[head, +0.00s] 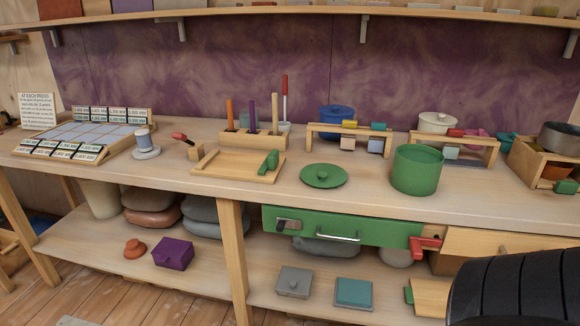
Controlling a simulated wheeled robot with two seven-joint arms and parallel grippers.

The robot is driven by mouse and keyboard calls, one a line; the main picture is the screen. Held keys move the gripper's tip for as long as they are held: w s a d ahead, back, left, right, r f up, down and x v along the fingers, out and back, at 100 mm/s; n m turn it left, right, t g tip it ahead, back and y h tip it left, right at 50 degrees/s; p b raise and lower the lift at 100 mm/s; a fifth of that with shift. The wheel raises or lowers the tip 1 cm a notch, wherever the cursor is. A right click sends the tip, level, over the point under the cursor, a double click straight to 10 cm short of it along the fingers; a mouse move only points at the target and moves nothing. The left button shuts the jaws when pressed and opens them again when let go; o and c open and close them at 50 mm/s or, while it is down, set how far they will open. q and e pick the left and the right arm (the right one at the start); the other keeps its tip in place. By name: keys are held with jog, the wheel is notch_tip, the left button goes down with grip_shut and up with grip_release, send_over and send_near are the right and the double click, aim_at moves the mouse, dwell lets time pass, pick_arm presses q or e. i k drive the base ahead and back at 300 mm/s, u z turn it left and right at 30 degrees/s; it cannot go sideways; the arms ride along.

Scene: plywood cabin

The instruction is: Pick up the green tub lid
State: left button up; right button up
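The green tub (416,171) stands upright and open-topped to the right of the lid. Neither my left nor my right gripper shows in the head view.
A wooden tray (226,176) with a green block (269,162) lies left of the lid. Behind are a small wooden stand (316,129) and a lidded blue pot (338,120). A green drawer (380,232) is under the bench edge. Bare bench top (310,202) lies in front of the lid.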

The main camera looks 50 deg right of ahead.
aim_at(321, 175)
jog(key=z, duration=0.5)
jog(key=i, duration=0.95)
jog(key=z, duration=0.8)
